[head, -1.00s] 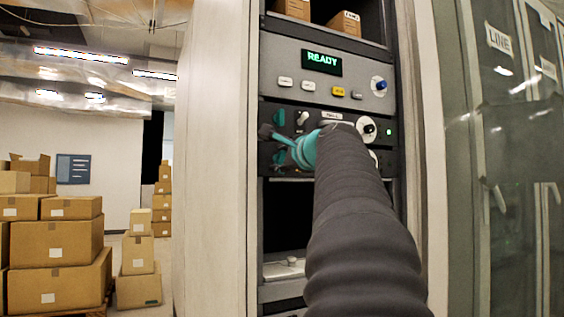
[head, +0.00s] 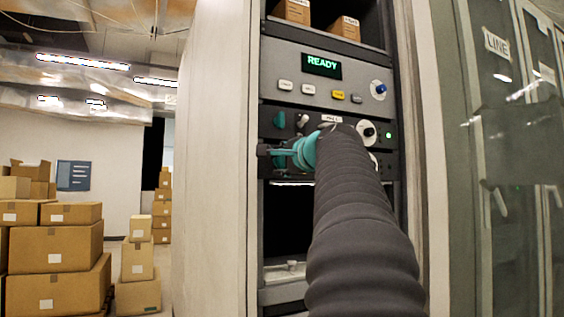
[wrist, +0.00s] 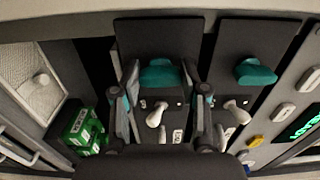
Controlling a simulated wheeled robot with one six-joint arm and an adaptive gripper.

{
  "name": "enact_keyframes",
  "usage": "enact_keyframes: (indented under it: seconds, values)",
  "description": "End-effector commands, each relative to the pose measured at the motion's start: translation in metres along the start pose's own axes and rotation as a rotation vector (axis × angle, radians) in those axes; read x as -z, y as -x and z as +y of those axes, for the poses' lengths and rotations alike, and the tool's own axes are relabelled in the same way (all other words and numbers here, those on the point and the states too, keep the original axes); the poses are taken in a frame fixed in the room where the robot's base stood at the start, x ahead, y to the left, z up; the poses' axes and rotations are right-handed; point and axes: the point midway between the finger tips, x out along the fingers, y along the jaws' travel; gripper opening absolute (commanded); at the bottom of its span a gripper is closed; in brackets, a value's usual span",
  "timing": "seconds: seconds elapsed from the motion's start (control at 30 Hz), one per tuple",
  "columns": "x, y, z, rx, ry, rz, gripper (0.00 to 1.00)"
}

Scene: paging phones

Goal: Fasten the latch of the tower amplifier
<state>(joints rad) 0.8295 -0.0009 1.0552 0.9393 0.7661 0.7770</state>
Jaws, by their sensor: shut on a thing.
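Two dark amplifier panels sit one above the other in the rack. My gripper (head: 268,151) is at the left end of the lower panel (head: 300,173). In the wrist view, its two fingers (wrist: 160,84) stand on either side of that panel's teal latch (wrist: 160,74) and are shut on it. The latch is mostly hidden by the gripper in the head view. The upper panel has its own teal latch (head: 279,118), also seen to the right in the wrist view (wrist: 255,72). I cannot read which panel is labelled tower.
A grey unit with a READY display (head: 321,65) sits above. The upper panel has a white knob (head: 367,132) and a lit green lamp (head: 389,135). Below is an open dark bay (head: 287,222). Cardboard boxes (head: 55,245) stand at the left, away from the rack.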

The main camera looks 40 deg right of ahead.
Motion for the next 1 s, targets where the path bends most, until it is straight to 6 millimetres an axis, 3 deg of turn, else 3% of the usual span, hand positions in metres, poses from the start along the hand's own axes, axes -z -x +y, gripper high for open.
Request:
enact_keyframes:
  seconds: [0.17,0.2,0.3,0.67,0.83,1.0]
  values:
    - [0.0,0.0,0.0,0.0,0.001,-0.001,0.09]
    - [0.0,0.0,0.0,0.0,0.001,-0.001,0.48]
    - [0.0,0.0,0.0,0.0,0.001,0.0,0.69]
    - [0.001,0.004,0.0,0.0,0.0,0.002,0.69]
    - [0.001,0.025,-0.001,0.001,0.0,0.004,0.69]
    - [0.001,0.06,-0.001,0.001,0.001,0.005,0.69]
